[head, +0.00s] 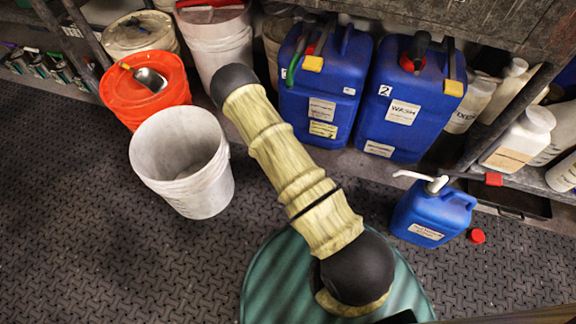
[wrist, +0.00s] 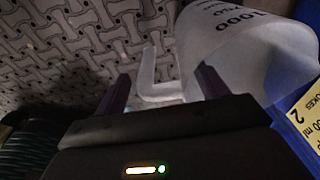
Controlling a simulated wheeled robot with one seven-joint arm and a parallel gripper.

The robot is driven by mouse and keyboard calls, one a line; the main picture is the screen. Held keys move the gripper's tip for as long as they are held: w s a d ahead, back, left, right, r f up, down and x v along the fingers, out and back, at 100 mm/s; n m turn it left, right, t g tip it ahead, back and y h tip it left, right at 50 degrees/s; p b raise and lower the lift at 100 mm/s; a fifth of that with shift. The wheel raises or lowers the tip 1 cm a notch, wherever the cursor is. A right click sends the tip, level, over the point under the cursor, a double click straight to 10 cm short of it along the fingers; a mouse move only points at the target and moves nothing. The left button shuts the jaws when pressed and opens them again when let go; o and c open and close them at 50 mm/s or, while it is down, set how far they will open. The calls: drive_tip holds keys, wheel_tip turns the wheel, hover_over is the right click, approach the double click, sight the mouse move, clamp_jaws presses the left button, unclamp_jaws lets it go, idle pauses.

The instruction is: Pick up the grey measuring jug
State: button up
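The measuring jug (wrist: 228,42) is pale grey and translucent, with "1000" and other dark markings. It fills the upper right of the wrist view and is cut off by the top edge. Its handle (wrist: 150,72) is an L-shaped bar on its left side. My gripper (wrist: 164,80) is open, its two dark fingers well apart. The lower part of the handle shows between the fingers, with no visible contact on the left finger. The right finger overlaps the jug's edge in the picture; I cannot tell whether they touch. I make out neither jug nor gripper in the head view.
A blue object with a yellow label (wrist: 303,112) is close on the right in the wrist view. The head view shows a white bucket (head: 182,163), an orange-lidded bucket (head: 146,90), large blue canisters (head: 325,85) and a small blue pump canister (head: 428,214). Patterned floor is clear at left.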

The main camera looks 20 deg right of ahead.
clamp_jaws()
drive_tip(key=shift+r, duration=0.15)
drive_tip(key=shift+r+p, duration=3.05)
drive_tip(key=shift+r, duration=1.8)
drive_tip(key=shift+w, duration=0.1)
drive_tip(key=shift+d, duration=0.1)
